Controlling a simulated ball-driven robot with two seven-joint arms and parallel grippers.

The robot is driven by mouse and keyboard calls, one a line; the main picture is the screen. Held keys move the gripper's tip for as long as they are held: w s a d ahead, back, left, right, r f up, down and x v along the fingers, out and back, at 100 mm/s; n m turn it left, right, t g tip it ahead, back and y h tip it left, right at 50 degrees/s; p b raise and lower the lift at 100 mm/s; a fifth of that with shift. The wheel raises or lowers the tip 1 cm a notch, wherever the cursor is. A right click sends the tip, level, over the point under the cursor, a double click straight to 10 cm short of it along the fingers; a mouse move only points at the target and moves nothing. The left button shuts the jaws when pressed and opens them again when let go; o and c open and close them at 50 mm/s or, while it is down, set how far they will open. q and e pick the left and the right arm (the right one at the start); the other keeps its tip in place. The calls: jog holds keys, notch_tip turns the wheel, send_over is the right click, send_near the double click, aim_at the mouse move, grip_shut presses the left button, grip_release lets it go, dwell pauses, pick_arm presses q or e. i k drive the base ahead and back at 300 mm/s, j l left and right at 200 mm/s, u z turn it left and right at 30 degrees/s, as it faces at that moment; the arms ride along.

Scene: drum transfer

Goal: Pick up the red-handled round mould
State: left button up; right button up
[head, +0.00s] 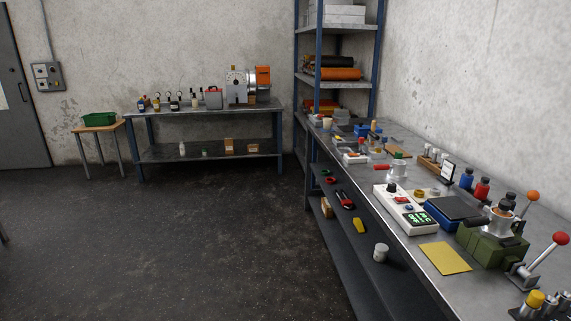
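A small round silver piece with a red handle (381,167) sticking out to its left stands on the long workbench at the right; it looks like the red-handled round mould (397,171). It sits behind the white control box, upright on the bench top. Neither of my grippers shows in the head view, so nothing is seen touching or holding the mould.
The long workbench (446,262) carries a white control box (404,208), a yellow sheet (445,258), a green machine (488,246), a red-knobbed lever (545,254) and several bottles. A second bench (205,108) and a small table (98,128) stand at the back. The floor (190,240) is clear.

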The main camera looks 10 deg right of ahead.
aim_at(397, 172)
jog(key=i+j+z, duration=0.1)
jog(key=i, duration=1.25)
